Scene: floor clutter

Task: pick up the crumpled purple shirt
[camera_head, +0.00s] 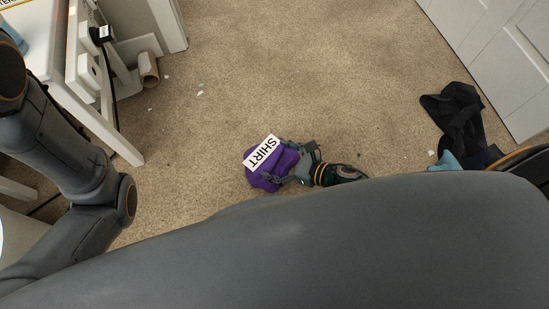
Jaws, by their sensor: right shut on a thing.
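The crumpled purple shirt (264,179) lies bunched on the beige carpet near the middle of the camera_head view. A white label reading "SHIRT" (262,153) covers part of it. My right gripper (279,163) comes in from the right of the shirt, with its fingers on either side of a fold, and is shut on it. I cannot tell whether the shirt is lifted off the floor. My left arm shows at the left edge, but its gripper is out of view.
A white desk (105,128) with a black cable stands at the left. A cardboard tube (148,69) and small white scraps lie near it. Black clothing (458,115) and a light blue cloth (446,161) lie at the right, near a white door (500,55).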

